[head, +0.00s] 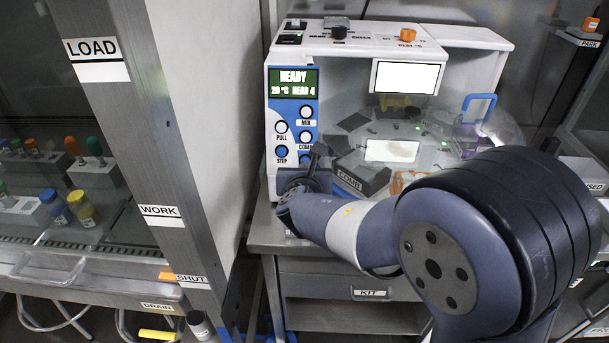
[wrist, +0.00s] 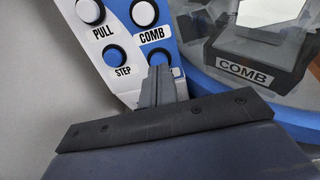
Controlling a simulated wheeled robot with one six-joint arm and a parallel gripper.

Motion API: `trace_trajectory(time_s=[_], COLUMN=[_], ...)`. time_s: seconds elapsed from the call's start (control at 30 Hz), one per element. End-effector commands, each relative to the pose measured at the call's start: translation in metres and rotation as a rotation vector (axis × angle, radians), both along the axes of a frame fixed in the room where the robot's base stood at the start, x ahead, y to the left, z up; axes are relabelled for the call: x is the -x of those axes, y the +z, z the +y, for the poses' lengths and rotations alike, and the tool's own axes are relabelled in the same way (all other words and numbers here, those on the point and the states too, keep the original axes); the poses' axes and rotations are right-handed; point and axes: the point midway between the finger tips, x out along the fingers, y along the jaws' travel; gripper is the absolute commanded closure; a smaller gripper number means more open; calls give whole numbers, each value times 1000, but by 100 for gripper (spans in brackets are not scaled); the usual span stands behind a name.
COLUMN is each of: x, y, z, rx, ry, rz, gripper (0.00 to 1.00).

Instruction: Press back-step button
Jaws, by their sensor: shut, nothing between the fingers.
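The white machine's blue and white panel (head: 291,107) carries several round buttons. A blue button labelled STEP (wrist: 115,55) is in the left column, also seen in the head view (head: 281,151). A second blue button (wrist: 159,57) sits to its right, below the white COMB button (wrist: 144,13). Its label is mostly hidden by my fingers. No label reading "back-step" is legible. My gripper (wrist: 160,70) is shut and empty, its tips over the lower part of this second blue button. Whether they touch it I cannot tell. In the head view my gripper (head: 318,150) is at the panel's lower right.
The display (head: 293,83) reads READY. White PULL (head: 281,127) and MIX (head: 306,112) buttons are close by. A dark block marked COMB (head: 361,171) lies under the clear dome right of the panel. A cabinet post (head: 150,150) stands to the left.

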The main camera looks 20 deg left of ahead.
Motion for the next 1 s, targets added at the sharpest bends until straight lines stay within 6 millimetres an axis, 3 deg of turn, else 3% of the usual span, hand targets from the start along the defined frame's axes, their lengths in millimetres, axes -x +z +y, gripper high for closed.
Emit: trace_trajectory(time_s=[0.2,0.6,0.83,1.0], x=[-14,-16,-33,-35], y=[-5,-6,-14,-11], z=[4,5,9,9], rx=[0,0,-2,-1], ry=[1,0,-1,0], rz=[0,0,0,-2], gripper=[100,100,100,100])
